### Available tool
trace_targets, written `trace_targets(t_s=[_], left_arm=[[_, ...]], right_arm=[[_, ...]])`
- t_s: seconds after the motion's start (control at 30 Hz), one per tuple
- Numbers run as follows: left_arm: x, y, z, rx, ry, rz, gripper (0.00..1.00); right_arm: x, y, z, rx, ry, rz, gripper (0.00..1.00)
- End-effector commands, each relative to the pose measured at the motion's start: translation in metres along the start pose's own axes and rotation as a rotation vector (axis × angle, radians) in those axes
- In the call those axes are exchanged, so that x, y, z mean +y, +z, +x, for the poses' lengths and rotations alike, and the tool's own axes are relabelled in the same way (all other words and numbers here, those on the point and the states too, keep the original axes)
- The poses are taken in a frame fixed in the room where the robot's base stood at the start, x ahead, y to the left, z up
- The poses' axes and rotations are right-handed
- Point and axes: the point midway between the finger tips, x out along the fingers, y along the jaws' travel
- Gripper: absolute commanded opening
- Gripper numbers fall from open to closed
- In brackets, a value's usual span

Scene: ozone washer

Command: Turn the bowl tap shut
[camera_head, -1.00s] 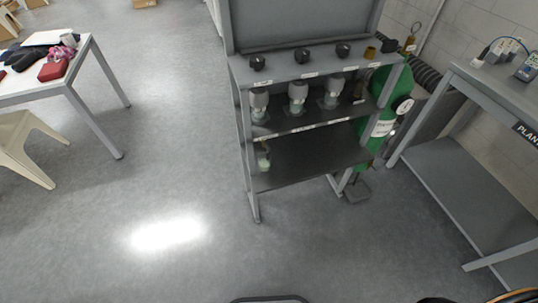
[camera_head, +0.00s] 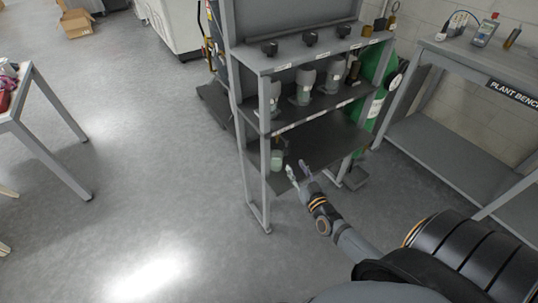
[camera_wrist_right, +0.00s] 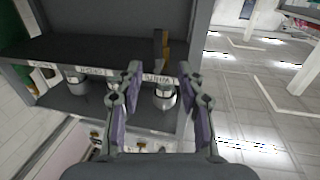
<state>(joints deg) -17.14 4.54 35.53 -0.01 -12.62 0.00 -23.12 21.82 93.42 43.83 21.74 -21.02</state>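In the right wrist view, a brass upright piece (camera_wrist_right: 164,46) stands beyond and between the open fingertips (camera_wrist_right: 159,68). My left gripper is in neither current view.
The grey rack (camera_head: 263,190) has several clear cups (camera_head: 304,88) on its middle shelf and black knobs (camera_head: 310,39) on top. A green cylinder (camera_head: 375,98) stands behind its right side. The plant bench (camera_head: 455,75) is at right.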

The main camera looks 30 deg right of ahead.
Motion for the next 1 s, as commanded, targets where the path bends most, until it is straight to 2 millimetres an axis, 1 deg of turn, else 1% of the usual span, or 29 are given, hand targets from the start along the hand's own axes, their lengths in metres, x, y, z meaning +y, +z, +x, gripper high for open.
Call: trace_targets(t_s=[0.07,0.17,0.4,0.5,0.57,0.7,0.8,0.93,0.97,1.0], left_arm=[[0.006,0.0,0.001,0.0,0.007,-0.003,0.4],[0.008,0.001,0.005,-0.001,0.009,-0.004,0.4],[0.003,0.004,0.022,-0.002,0.001,-0.001,0.4],[0.001,0.005,0.028,-0.004,-0.001,0.0,0.4],[0.002,0.005,0.03,-0.008,-0.001,0.0,0.4],[0.002,-0.004,0.03,0.002,-0.001,0.0,0.4],[0.002,-0.009,0.029,0.009,-0.001,0.0,0.4],[0.002,-0.009,0.029,0.007,-0.001,-0.001,0.4],[0.002,-0.009,0.029,0.007,-0.001,0.0,0.4],[0.002,-0.008,0.029,0.005,-0.001,0.0,0.4]], right_arm=[[0.0,0.0,0.005,0.0,0.0,0.0,0.39],[0.0,0.002,0.019,0.001,0.001,0.0,0.39],[0.0,0.004,0.071,0.0,0.0,0.0,0.39],[0.0,0.004,0.088,-0.002,0.0,0.0,0.39],[0.0,0.004,0.095,-0.002,0.0,0.0,0.39],[0.0,0.002,0.104,-0.004,0.0,0.0,0.39],[0.0,0.002,0.105,-0.005,0.0,0.0,0.39],[0.0,0.002,0.104,-0.005,-0.001,-0.001,0.39],[0.0,0.002,0.104,-0.005,-0.001,-0.001,0.37],[0.0,0.002,0.104,-0.005,-0.001,-0.001,0.32]])
